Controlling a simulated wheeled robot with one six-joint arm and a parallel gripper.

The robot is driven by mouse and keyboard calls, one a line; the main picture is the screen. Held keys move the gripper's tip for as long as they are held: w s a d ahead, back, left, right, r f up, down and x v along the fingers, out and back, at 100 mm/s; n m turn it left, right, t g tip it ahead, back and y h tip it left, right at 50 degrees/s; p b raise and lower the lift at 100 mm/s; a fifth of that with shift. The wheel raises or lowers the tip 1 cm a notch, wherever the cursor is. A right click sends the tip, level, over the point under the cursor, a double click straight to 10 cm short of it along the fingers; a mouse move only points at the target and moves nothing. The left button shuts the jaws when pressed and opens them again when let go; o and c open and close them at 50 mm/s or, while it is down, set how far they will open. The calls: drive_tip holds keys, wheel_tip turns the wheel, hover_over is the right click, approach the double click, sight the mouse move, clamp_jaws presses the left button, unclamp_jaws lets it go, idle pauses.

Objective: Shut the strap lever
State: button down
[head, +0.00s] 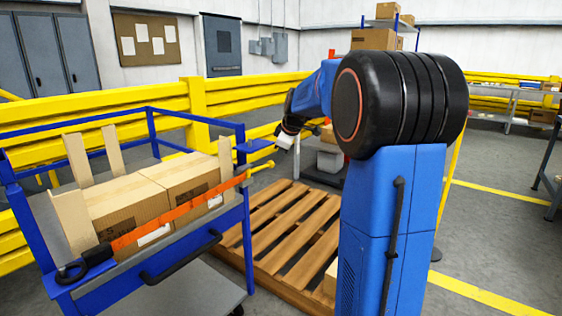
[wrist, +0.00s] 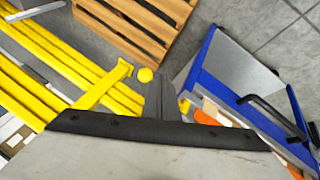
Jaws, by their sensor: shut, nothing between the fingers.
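The strap lever (head: 261,167) is yellow and sticks out to the right from the cart's right corner post, at the end of an orange strap (head: 180,210). My gripper (head: 284,142) is shut and empty, a little above and to the right of the lever in the head view. Its fingers (wrist: 163,94) also show in the wrist view. I cannot tell whether they touch the lever.
The blue cart (head: 200,253) holds cardboard boxes (head: 135,205) behind the strap. A black hook is at the strap's left end. A wooden pallet (head: 283,235) lies on the floor right of the cart. Yellow guard rails (head: 130,100) run behind.

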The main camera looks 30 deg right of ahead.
drive_tip(key=s+d+r, duration=0.2)
drive_tip(key=s+r, duration=0.2)
drive_tip(key=r, duration=0.3)
drive_tip(key=shift+r, duration=0.25)
drive_tip(key=shift+s+a, duration=0.1)
drive_tip(key=shift+s, duration=0.05)
drive_tip(key=s+a+f+m+g, duration=0.1)
drive_tip(key=s+a+f+m, duration=0.15)
drive_tip(key=s+a, duration=0.6)
drive_tip(key=s+a+f+m, duration=0.1)
drive_tip(key=s+a+f, duration=0.2)
drive_tip(key=s+a, duration=0.55)
drive_tip(key=s+a+f+m, duration=0.2)
drive_tip(key=s+a+f, duration=0.2)
drive_tip(key=s, duration=0.5)
drive_tip(key=s+a+f+m, duration=0.2)
drive_tip(key=s+a+f, duration=0.3)
drive_tip(key=s+f, duration=0.4)
drive_tip(key=shift+s+f+m+g, duration=0.2)
drive_tip(key=shift+s+m+g, duration=0.15)
drive_tip(key=shift+s, duration=0.45)
